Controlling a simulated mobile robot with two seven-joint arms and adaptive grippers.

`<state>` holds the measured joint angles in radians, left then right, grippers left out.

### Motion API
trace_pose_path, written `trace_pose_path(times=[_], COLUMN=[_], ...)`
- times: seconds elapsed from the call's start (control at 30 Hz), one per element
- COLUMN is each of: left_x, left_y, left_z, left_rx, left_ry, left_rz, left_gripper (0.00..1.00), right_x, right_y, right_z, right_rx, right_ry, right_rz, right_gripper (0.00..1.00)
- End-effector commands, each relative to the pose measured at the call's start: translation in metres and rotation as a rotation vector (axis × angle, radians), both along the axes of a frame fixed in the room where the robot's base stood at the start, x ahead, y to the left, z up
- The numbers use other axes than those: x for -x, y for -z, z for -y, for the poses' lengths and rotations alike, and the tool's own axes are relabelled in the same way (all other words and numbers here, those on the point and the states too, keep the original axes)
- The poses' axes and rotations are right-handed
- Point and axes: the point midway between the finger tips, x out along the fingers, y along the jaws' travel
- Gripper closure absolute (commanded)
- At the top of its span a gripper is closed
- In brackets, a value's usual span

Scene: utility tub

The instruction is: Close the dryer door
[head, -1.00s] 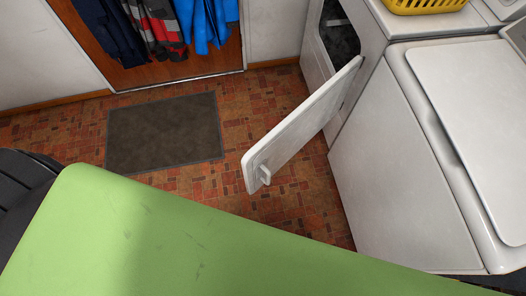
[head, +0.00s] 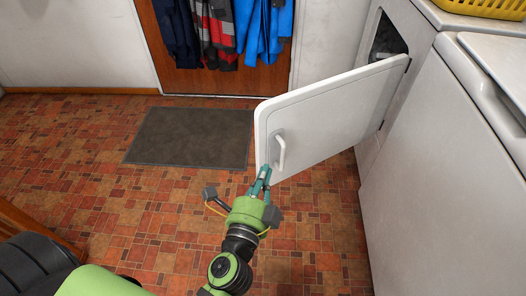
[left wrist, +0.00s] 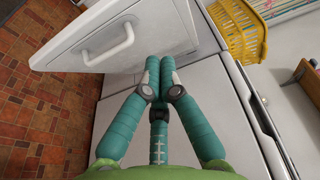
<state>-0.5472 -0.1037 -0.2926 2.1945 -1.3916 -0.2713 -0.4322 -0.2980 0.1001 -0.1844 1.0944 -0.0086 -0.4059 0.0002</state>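The white dryer door (head: 335,115) stands wide open, jutting out to the left from the dryer (head: 398,85) at the right. Its bar handle (head: 281,150) is near the free left edge, and the handle also shows at upper left in the left wrist view (left wrist: 110,48). My left gripper (head: 263,178) is just below the handle, by the door's lower free corner. In the left wrist view its teal fingertips (left wrist: 160,65) are together with nothing visible between them. Whether they touch the door is unclear. My right gripper is in neither view.
A white top-loading machine (head: 450,170) stands nearer on the right, and a yellow basket (head: 485,8) sits above. A grey mat (head: 192,136) lies on the brick-patterned floor. Jackets (head: 230,30) hang at the back. The floor at left is mostly clear.

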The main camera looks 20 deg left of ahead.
Motion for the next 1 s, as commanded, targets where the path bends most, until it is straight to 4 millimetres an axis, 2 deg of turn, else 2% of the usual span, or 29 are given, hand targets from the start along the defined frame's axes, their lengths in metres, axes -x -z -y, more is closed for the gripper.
trace_pose_path(times=[0.17,0.57,0.73,1.0], left_x=[-0.021,-0.102,-0.117,-0.124], left_y=[-0.006,-0.005,-0.003,-0.002], left_z=[-0.002,-0.008,-0.028,-0.038], left_rx=[-0.004,-0.001,-0.003,0.0], left_ry=[-0.001,0.0,-0.001,0.0], left_rz=[0.004,0.003,0.0,0.0], left_gripper=[1.0,1.0,1.0,1.0], right_x=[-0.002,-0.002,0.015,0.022], right_y=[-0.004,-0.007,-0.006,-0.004], right_z=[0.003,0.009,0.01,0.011], right_rx=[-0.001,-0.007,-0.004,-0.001], right_ry=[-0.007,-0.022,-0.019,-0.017], right_rz=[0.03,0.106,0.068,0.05], right_gripper=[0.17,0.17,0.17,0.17])
